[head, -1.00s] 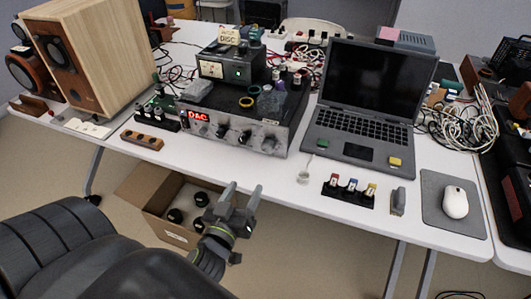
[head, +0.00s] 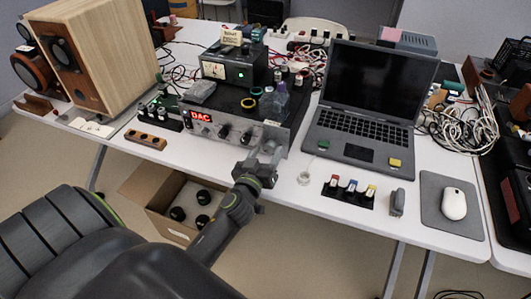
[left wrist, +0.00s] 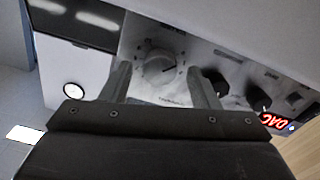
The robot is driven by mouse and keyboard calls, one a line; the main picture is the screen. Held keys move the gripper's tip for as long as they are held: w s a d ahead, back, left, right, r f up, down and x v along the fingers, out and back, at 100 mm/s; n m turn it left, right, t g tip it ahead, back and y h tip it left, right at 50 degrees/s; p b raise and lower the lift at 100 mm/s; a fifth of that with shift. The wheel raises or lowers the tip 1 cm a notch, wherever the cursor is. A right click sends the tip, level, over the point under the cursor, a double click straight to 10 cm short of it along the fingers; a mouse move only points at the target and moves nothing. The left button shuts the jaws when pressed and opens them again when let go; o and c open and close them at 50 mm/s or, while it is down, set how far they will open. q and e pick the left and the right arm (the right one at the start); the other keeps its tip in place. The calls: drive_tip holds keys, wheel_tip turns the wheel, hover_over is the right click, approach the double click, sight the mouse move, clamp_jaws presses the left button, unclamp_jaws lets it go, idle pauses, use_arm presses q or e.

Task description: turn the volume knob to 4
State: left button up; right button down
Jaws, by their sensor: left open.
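The amplifier (head: 212,131) has a silver front panel with a red DAC display. A large silver knob (left wrist: 160,66) with a dark pointer line and scale marks around it shows in the left wrist view; I cannot read the numbers. My left gripper (head: 266,154) is open at the right part of the panel. In the left wrist view the fingers of my left gripper (left wrist: 158,80) stand on either side of the silver knob, with visible gaps; contact cannot be told. In the head view the gripper largely hides this knob. My right gripper is not in view.
Two black knobs (left wrist: 214,82) sit beside the silver knob on the panel. A laptop (head: 366,105) stands right of the amplifier, a wooden speaker (head: 115,60) at the left. An open cardboard box (head: 158,205) is on the floor below the table edge.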

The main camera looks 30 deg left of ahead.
use_arm(q)
drive_tip(key=shift+c, duration=0.2)
drive_tip(key=c, duration=0.9)
drive_tip(key=shift+m, duration=0.3)
